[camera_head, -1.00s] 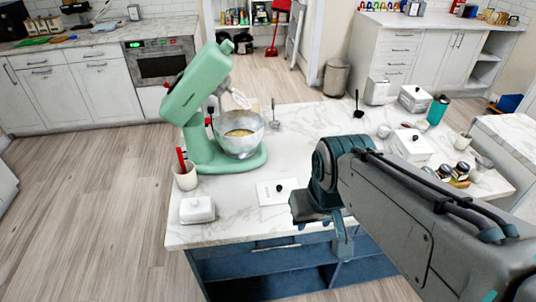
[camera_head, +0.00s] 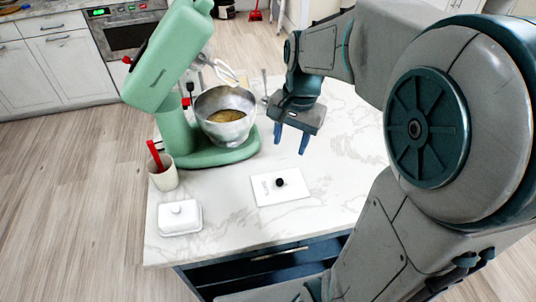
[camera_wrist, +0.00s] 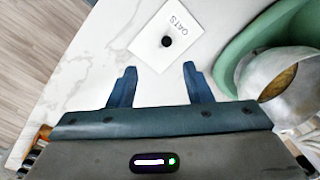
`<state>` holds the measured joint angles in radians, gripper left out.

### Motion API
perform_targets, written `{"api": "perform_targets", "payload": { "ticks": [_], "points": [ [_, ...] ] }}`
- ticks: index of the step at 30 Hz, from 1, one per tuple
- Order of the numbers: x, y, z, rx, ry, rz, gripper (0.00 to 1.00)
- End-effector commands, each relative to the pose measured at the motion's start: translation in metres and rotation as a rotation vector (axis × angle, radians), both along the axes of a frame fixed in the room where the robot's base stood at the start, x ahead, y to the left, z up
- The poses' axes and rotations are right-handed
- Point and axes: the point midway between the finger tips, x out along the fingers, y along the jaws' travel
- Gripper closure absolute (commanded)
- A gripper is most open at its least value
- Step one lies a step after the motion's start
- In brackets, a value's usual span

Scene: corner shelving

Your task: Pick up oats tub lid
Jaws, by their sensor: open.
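The oats tub lid (camera_head: 280,186) is a flat white square with a black round knob, lying on the marble counter. In the wrist view the lid (camera_wrist: 178,32) shows the word OATS and lies beyond my fingertips. My gripper (camera_head: 290,142) is open and empty, above the counter and behind the lid, to the right of the mixer bowl. In the wrist view its two blue fingers (camera_wrist: 158,70) are apart, with bare counter between them. No tub shows under the lid; whether one is sunk below it cannot be told.
A green stand mixer (camera_head: 176,100) with a metal bowl (camera_head: 225,132) stands close to the left of my gripper. A white butter dish (camera_head: 180,218) and a cup with a red-handled utensil (camera_head: 162,178) stand at the left edge. The counter around the lid is clear.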

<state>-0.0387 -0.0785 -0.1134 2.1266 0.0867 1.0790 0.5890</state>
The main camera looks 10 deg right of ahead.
Motion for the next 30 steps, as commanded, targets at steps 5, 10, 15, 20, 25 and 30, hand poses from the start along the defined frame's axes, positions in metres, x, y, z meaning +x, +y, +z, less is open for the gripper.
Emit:
{"api": "perform_targets", "payload": {
  "ticks": [5, 10, 15, 20, 25, 30],
  "points": [
    [0.032, -0.006, -0.034, 0.010, 0.082, -0.192, 0.55],
    [0.043, -0.007, -0.045, 0.010, 0.114, -0.267, 0.55],
    [0.041, -0.005, -0.071, 0.009, 0.120, -0.276, 0.55],
    [0.039, -0.001, -0.102, 0.010, 0.119, -0.275, 0.55],
    [0.038, 0.001, -0.123, 0.010, 0.116, -0.274, 0.55],
    [0.036, 0.002, -0.134, 0.009, 0.116, -0.273, 0.55]
  ]
}}
